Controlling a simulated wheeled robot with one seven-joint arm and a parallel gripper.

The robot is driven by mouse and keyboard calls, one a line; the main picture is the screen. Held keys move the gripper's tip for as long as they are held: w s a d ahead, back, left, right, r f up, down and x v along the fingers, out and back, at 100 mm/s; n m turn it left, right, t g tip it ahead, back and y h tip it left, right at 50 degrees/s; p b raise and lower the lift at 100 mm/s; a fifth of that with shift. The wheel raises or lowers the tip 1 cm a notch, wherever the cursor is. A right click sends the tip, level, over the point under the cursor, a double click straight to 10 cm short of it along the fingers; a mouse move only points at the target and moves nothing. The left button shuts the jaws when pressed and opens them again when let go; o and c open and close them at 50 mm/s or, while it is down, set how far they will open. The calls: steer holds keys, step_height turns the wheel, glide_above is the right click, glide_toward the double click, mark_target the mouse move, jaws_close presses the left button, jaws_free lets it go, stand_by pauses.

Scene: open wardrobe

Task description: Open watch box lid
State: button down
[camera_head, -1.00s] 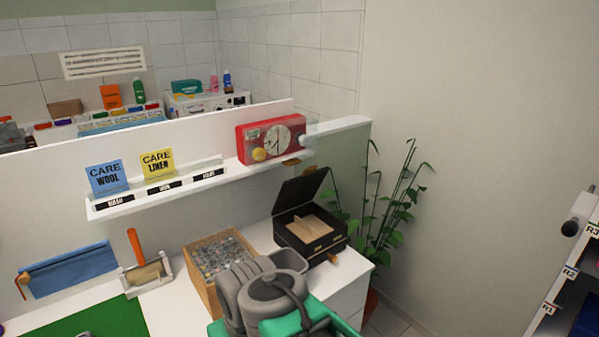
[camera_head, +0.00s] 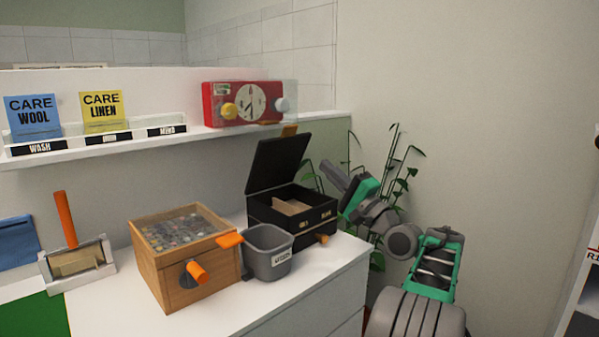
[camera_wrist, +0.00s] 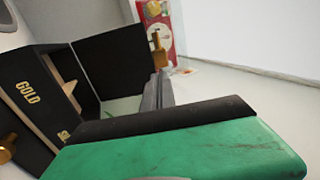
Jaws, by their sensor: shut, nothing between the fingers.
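The watch box appears to be the black box (camera_head: 318,226) at the right end of the white counter. Its lid (camera_head: 277,164) stands raised, tilted back, and the light inner dividers show. In the wrist view the box front (camera_wrist: 28,95) reads "GOLD" and the raised lid (camera_wrist: 112,62) is behind it. My gripper (camera_head: 330,168) is shut and empty, just right of the lid and above the box's right side. In the wrist view my grey fingers (camera_wrist: 159,88) are beside the lid's edge; whether they touch it I cannot tell.
A grey bin (camera_head: 268,262) and a wooden box with a clear top (camera_head: 185,265) stand left of the watch box. A red timer (camera_head: 243,103) sits on the shelf above. A plant (camera_head: 395,175) stands behind my arm. The counter's front strip is clear.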

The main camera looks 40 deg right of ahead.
mark_target(290, 130)
steer(key=p+x, duration=0.3)
steer(key=x, duration=0.1)
steer(key=p+x, duration=0.3)
steer(key=x, duration=0.2)
steer(key=p+x, duration=0.3)
steer(key=x, duration=0.1)
steer(key=shift+w+d+r, duration=0.1)
steer(key=shift+w+r, duration=0.05)
steer(key=shift+r, duration=0.4)
